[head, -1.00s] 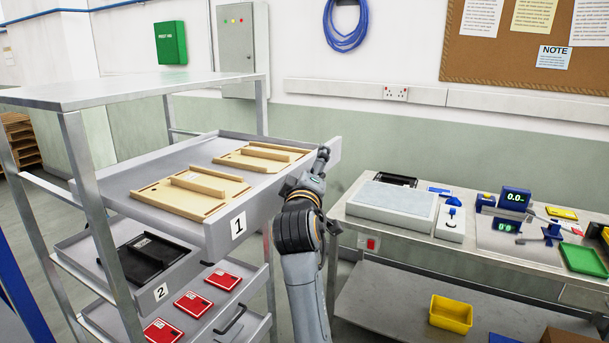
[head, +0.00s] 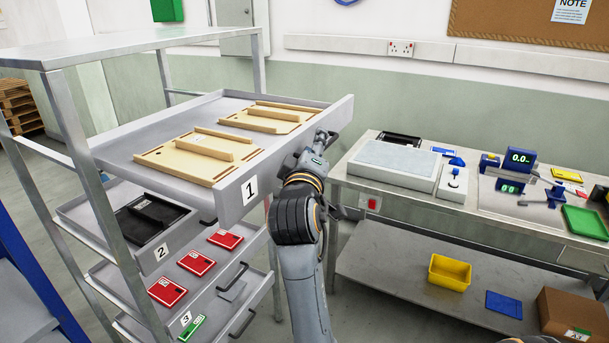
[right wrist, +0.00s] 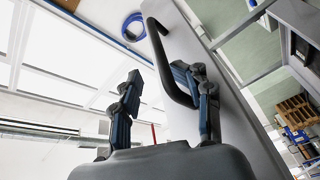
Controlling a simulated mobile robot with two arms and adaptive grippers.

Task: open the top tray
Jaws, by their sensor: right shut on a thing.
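The top tray (head: 130,148), a grey tray labelled 1, sticks out from the metal rack towards the right, with two tan wooden pieces on it. Its black handle (right wrist: 163,50) shows in the right wrist view; in the head view my arm hides it. My right gripper (head: 322,142) is at the tray's front face. In the right wrist view my right gripper (right wrist: 160,88) is shut on the handle, with its fingers still spaced apart. My left gripper is not in view.
Tray 2 (head: 95,212), below, holds a black case. A lower tray holds several red boxes (head: 197,262). A workbench (head: 345,168) with instruments stands to the right, close to my right arm. A yellow bin (head: 449,272) sits on its lower shelf.

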